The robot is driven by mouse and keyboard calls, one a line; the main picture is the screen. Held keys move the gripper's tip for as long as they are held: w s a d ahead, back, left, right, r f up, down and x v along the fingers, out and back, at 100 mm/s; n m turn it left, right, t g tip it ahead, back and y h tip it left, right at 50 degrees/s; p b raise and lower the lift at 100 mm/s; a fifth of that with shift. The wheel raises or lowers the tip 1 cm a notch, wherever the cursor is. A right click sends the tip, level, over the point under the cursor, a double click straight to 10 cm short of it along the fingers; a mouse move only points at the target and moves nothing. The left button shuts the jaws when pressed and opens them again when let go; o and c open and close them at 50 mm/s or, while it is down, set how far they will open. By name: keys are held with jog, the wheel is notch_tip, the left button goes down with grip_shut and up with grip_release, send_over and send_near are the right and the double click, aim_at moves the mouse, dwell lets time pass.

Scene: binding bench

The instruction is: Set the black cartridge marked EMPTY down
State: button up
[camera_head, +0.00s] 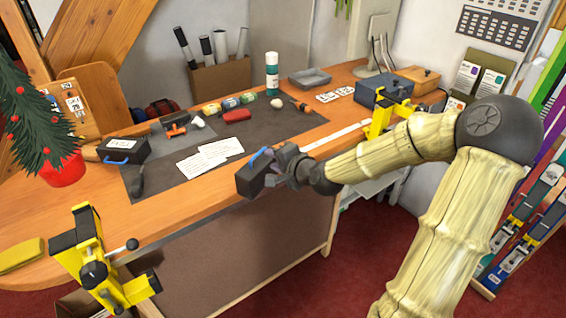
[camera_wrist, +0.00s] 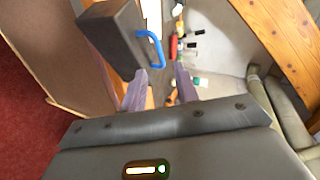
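A black cartridge with a blue handle (camera_head: 250,181) is at the front edge of the bench in the head view. It looks tilted, and I cannot tell whether it touches the bench. In the wrist view the same cartridge (camera_wrist: 112,37) is at upper left, its handle just beyond my fingertips. No marking shows on it. My gripper (camera_head: 277,162) is beside it on the right; in the wrist view my fingers (camera_wrist: 163,75) are apart with a clear gap. A second black cartridge (camera_head: 121,151) with a white label and blue handle stands at the bench's left; its label is too small to read.
The bench (camera_head: 190,213) has a dark mat (camera_head: 283,127) with white papers (camera_head: 208,157), small tools and bottles. Yellow-black clamps stand at the front left (camera_head: 88,255) and right (camera_head: 384,110). A small tree in a red pot (camera_head: 63,170) is at left. Bare mat lies behind the near cartridge.

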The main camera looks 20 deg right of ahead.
jog(key=shift+v, duration=1.95)
jog(key=s+a+f+n+g+h, duration=0.2)
jog(key=s+a+f+n+g, duration=0.2)
jog(key=s+f+n+g, duration=0.45)
jog(key=s+r+n+g+h, duration=0.1)
jog(key=s+n, duration=0.3)
jog(key=s, duration=0.6)
jog(key=shift+s+d+r+h, duration=0.2)
jog(key=shift+s+r+h, duration=0.15)
jog(key=shift+h, duration=0.35)
jog(key=shift+g, duration=0.25)
